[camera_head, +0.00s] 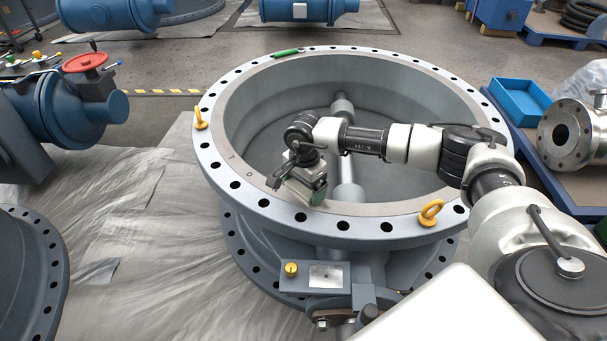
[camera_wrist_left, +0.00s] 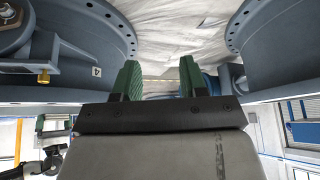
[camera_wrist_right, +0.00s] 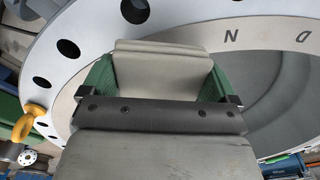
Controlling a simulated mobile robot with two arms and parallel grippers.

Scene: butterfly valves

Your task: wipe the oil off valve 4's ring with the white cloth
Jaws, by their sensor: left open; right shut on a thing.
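The large grey valve (camera_head: 300,235) stands open side up in the head view, with a lighter flat ring (camera_head: 375,209) inside its bolt holes. The left wrist view shows a label 4 (camera_wrist_left: 96,72) on a valve body. My right gripper (camera_head: 316,194) is over the ring's near part. In the right wrist view its green fingers (camera_wrist_right: 165,80) are shut on a pale grey, folded-looking cloth (camera_wrist_right: 165,68), just over or on the ring; contact is unclear. I make out no clear oil patch. My left gripper (camera_wrist_left: 160,82) is open and empty, with valve bodies either side.
Yellow lifting eyes (camera_head: 431,212) stand up from the rim, and a green object (camera_head: 287,52) lies on its far side. A blue tray (camera_head: 520,100) and a metal flanged part (camera_head: 570,135) are at right. Another valve with a red handwheel (camera_head: 85,62) is at left.

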